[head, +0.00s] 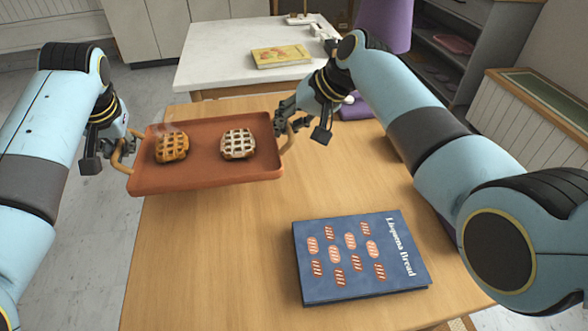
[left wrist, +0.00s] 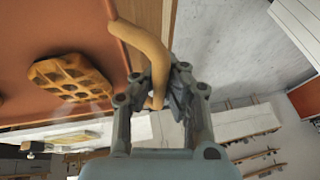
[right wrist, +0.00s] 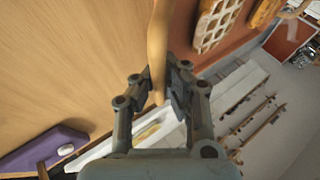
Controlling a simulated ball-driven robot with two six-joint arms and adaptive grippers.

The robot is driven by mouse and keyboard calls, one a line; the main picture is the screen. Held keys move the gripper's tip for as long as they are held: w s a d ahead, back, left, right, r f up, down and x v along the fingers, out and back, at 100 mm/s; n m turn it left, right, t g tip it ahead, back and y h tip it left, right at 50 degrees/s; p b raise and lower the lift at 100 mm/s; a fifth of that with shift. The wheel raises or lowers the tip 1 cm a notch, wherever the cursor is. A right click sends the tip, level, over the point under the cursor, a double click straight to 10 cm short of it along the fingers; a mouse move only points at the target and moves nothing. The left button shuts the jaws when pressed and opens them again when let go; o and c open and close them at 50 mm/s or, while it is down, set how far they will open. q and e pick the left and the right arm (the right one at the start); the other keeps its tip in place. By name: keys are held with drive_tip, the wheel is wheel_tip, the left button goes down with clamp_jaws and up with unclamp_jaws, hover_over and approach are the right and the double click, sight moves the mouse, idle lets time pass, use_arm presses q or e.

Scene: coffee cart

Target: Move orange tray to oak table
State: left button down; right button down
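The orange tray (head: 205,180) carries two lattice-topped waffles or pastries, a darker one (head: 172,147) on the left and a paler one (head: 238,143) on the right. It is over the far left part of the oak table (head: 220,255), its left end past the table's left edge. I cannot tell whether its underside touches the table. My left gripper (head: 108,152) is closed around the left handle (left wrist: 148,50), its fingers on both sides of it. My right gripper (head: 288,122) is closed around the right handle (right wrist: 158,45) in the same way.
A blue bread book (head: 355,258) lies on the near right of the oak table. Behind is a white table (head: 225,65) with a yellow book (head: 281,56). A purple object (head: 355,108) is at the oak table's far edge. The oak table's middle is bare.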

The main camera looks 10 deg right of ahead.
use_arm(q)
drive_tip(key=shift+f, duration=0.15)
use_arm(e)
drive_tip(key=shift+f, duration=0.1)
